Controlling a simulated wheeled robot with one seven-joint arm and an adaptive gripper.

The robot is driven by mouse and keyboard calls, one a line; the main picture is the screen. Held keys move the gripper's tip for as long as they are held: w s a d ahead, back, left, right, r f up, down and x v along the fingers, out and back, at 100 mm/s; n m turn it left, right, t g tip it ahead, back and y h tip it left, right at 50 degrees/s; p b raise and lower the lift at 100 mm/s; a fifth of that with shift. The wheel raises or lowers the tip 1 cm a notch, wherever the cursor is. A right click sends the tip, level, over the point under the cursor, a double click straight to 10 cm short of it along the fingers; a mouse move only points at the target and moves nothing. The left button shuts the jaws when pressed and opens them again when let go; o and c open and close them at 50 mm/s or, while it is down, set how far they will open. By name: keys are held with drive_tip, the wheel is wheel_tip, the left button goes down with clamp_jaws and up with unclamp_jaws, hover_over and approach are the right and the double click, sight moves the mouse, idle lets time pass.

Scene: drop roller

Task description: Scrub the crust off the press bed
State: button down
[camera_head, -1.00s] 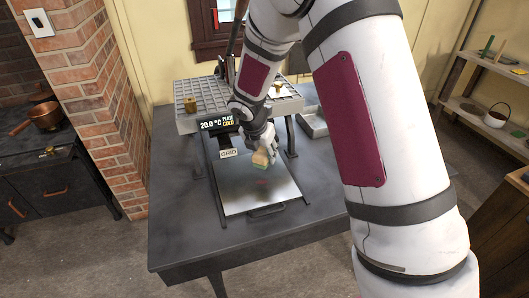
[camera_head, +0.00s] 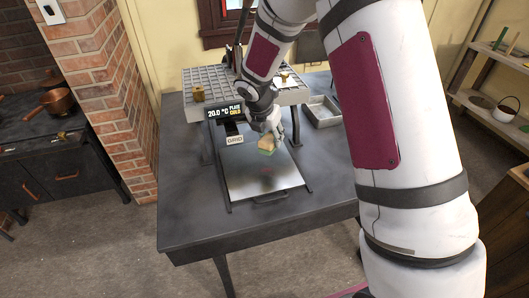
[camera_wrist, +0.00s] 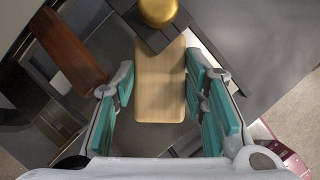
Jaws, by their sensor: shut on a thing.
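The press bed (camera_head: 250,185) is a flat, shiny grey metal plate under the raised grid top, with a handle at its front edge. A faint reddish mark (camera_head: 266,169) shows near its middle; I cannot tell its texture. In the wrist view the block (camera_wrist: 160,85) sits between the teal finger pads. I cannot tell whether its underside touches the bed.
A display (camera_head: 225,113) reads 20.0 °C, plate cold. A grey tray (camera_head: 321,112) lies at the right. The table's front and left are clear.

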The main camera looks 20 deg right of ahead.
sight(271, 139)
drive_tip(key=shift+w+r, duration=0.45)
drive_tip(key=shift+r, duration=0.2)
drive_tip(key=s+r+p, duration=0.2)
drive_tip(key=p, duration=0.1)
drive_tip(key=shift+r, duration=0.35)
drive_tip(key=shift+s+r+p, duration=0.95)
drive_tip(key=shift+s+p, duration=0.15)
drive_tip(key=shift+s, duration=0.05)
drive_tip(key=shift+w+f+b, duration=0.2)
drive_tip(key=shift+f+b, duration=0.05)
drive_tip(key=shift+b, duration=0.2)
